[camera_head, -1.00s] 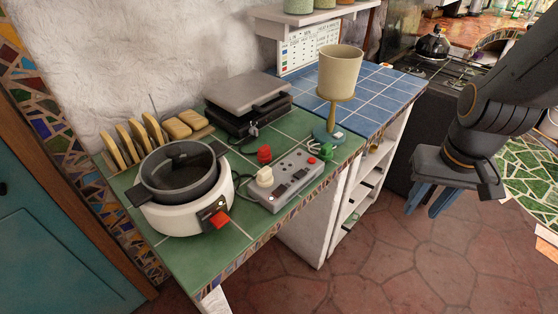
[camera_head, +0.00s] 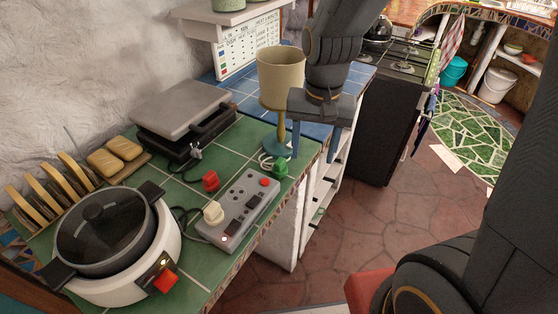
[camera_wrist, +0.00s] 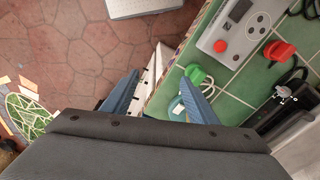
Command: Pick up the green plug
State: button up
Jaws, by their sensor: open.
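The green plug (camera_head: 280,169) lies on the green tiled counter, near its front edge, by the foot of the beige-shaded lamp (camera_head: 281,80), with a pale cord beside it. In the wrist view the green plug (camera_wrist: 196,74) shows just past the tip of the right finger. My gripper (camera_head: 315,150) points down at the counter's right end, open and empty; its fingers also show in the wrist view (camera_wrist: 159,78). The plug is outside the gap between them. I cannot tell the exact height of the fingertips above the counter.
A grey power strip (camera_head: 237,211) with a white plug (camera_head: 213,212) and a red plug (camera_head: 211,181) is left of the green plug. A white cooker (camera_head: 125,262) and a grill press (camera_head: 182,108) stand further left. Open floor (camera_head: 370,215) lies to the right.

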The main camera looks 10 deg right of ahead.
aim_at(280, 161)
jog(key=w+a+m, duration=0.1)
jog(key=a, duration=0.1)
jog(key=w+a+r+m, duration=0.1)
jog(key=a, duration=0.2)
jog(key=w+a+m+p, duration=0.1)
jog(key=a, duration=0.2)
jog(key=shift+w+r+m+g, duration=0.1)
jog(key=shift+r+m+g, duration=0.05)
jog(key=shift+m+g, duration=0.25)
notch_tip(280, 161, down, 2)
jog(key=shift+f, duration=0.1)
jog(key=f, duration=0.1)
jog(key=f+p, duration=0.2)
jog(key=f, duration=0.1)
jog(key=shift+d, duration=0.35)
jog(key=shift+f+p, duration=0.3)
jog(key=shift+f, duration=0.45)
jog(key=c, duration=1.1)
jog(key=shift+r, duration=0.2)
